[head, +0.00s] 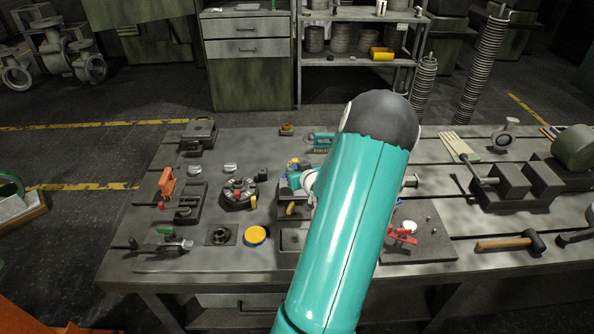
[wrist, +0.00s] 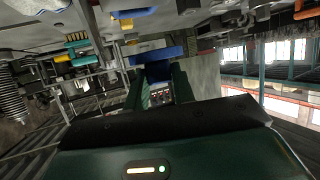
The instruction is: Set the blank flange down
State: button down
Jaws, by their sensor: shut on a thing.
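In the wrist view my gripper (wrist: 157,82) has its two dark green fingers on either side of a blue piece, and it is shut on it. This blue piece (wrist: 158,70) sits at the fingertips and is seen nearly edge-on; I take it for the blank flange, though its full shape is hidden. In the head view my teal arm covers the middle of the workbench (head: 270,145), and the gripper and the held piece cannot be made out clearly. I cannot tell whether the piece touches a surface.
A yellow disc (head: 255,235) lies at the bench's front, beside a dark ring on a square plate (head: 221,235). A round dark fixture (head: 238,195) stands behind them. Vises and an orange tool (head: 167,182) are at left; a hammer (head: 508,243) lies at right.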

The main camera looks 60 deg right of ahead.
jog(key=shift+w+d+f, duration=0.1)
jog(key=shift+w, duration=0.2)
jog(key=shift+s, duration=0.1)
jog(key=shift+w+a+m, duration=0.2)
jog(key=shift+m, duration=0.1)
jog(key=shift+w+a+m+g+h, duration=0.15)
jog(key=shift+m+g+h, duration=1.05)
jog(key=shift+m+g, duration=0.25)
jog(key=shift+f+g, duration=0.2)
jog(key=shift+g, duration=0.05)
jog(key=shift+f, duration=2.9)
jog(key=shift+f, duration=0.25)
jog(key=c, duration=1.1)
grip_release()
jog(key=shift+s, duration=0.2)
